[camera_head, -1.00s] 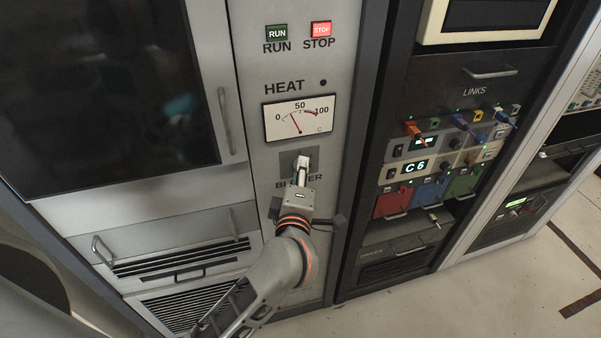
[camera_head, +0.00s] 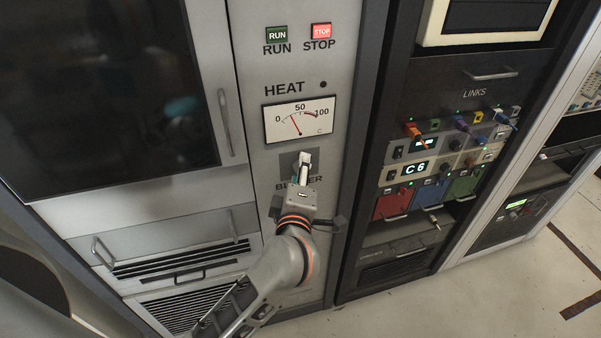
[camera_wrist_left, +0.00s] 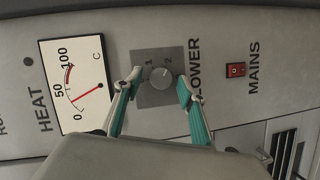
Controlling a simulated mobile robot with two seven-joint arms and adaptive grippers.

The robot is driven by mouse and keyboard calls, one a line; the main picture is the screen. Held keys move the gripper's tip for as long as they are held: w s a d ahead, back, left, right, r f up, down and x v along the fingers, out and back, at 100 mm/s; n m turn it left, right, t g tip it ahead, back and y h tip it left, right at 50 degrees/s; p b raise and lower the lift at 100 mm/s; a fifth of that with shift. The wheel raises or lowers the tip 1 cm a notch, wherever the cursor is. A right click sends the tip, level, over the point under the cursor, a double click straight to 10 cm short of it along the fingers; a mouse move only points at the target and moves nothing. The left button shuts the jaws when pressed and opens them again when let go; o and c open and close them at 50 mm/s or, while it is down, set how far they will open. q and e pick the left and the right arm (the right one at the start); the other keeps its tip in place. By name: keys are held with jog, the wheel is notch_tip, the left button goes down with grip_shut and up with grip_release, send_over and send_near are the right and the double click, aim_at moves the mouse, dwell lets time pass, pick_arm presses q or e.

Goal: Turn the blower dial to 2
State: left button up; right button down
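The blower dial (camera_wrist_left: 161,78) is a round grey knob on a darker square plate (camera_wrist_left: 150,98) in the left wrist view. The numbers 1 and 2 show beside it. A small light mark on its face seems to point toward the 2, but it is too small to be sure. My left gripper (camera_wrist_left: 160,83) is open, with a teal-padded finger on either side of the dial and gaps visible between. In the head view the left gripper (camera_head: 304,158) is in front of the plate (camera_head: 287,163) and hides the dial. My right gripper is not in view.
The heat meter (camera_head: 299,119) is just above the dial, with RUN (camera_head: 277,34) and STOP (camera_head: 321,31) buttons higher up. A red MAINS switch (camera_wrist_left: 236,70) is below the BLOWER label. A rack with cables (camera_head: 440,150) stands to the right.

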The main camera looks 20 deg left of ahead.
pick_arm(q)
jog(key=v, duration=1.2)
dwell(0.3)
jog(key=s+d+f+m+h, duration=0.1)
jog(key=s+f+m+h, duration=0.2)
jog(key=f+m+h, duration=1.05)
jog(key=s+a+f+m+g+y, duration=0.2)
jog(key=s+a+f+m+y, duration=0.1)
jog(key=f, duration=0.6)
jog(key=s+a+f+m+g+y, duration=0.3)
jog(key=s+a+f+m+y, duration=0.1)
jog(key=f, duration=0.6)
jog(key=shift+s+a+f+m, duration=0.25)
jog(key=shift+s+a+m, duration=0.35)
jog(key=shift+a, duration=0.35)
